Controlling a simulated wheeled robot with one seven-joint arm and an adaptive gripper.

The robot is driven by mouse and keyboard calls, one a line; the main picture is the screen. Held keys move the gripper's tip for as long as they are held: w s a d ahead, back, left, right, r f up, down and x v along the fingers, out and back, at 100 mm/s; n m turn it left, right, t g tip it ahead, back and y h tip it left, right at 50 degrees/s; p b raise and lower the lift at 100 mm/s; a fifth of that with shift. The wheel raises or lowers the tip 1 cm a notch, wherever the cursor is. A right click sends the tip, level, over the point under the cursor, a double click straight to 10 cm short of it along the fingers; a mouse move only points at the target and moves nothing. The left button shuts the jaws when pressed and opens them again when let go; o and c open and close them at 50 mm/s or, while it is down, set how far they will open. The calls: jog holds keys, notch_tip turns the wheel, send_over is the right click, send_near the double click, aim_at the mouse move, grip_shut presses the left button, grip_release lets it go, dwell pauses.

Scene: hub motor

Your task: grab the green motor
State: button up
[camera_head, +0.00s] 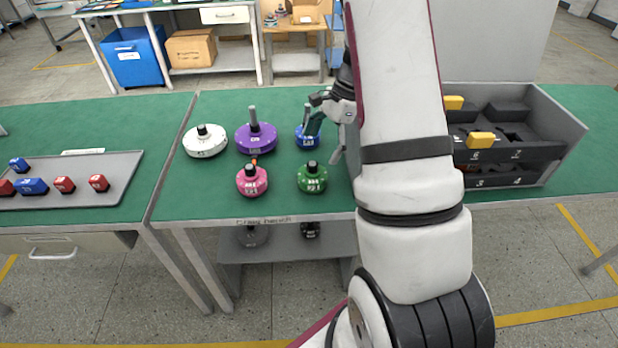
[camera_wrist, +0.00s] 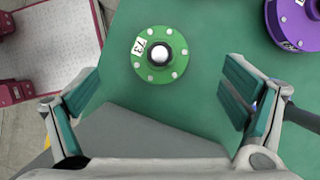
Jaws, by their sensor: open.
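The green motor (camera_head: 312,178) is a round flanged disc with a dark raised hub, upright on the green table near its front edge. In the wrist view the green motor (camera_wrist: 158,54) shows from above, with a light shaft top, bolt dots and a white number label. My gripper (camera_wrist: 160,108) is open and empty, its two fingers with teal pads wide apart. The motor appears beyond the fingertips, roughly centred between them, and nothing touches it. In the head view my gripper (camera_head: 325,122) is partly hidden by my arm and is over the blue motor (camera_head: 307,140).
A pink motor (camera_head: 252,180), a purple motor (camera_head: 256,138) and a white motor (camera_head: 205,141) stand nearby on the table. A grey tray (camera_head: 125,165) with red and blue parts lies left. A grey divided bin (camera_head: 560,130) with yellow parts stands right. The table's front edge is close.

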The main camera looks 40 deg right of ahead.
aim_at(310, 171)
jog(key=x, duration=1)
jog(key=shift+a+f, duration=0.1)
jog(key=shift+f, duration=0.1)
jog(key=shift+s, duration=0.1)
jog(key=c, duration=2)
jog(key=shift+r, duration=0.15)
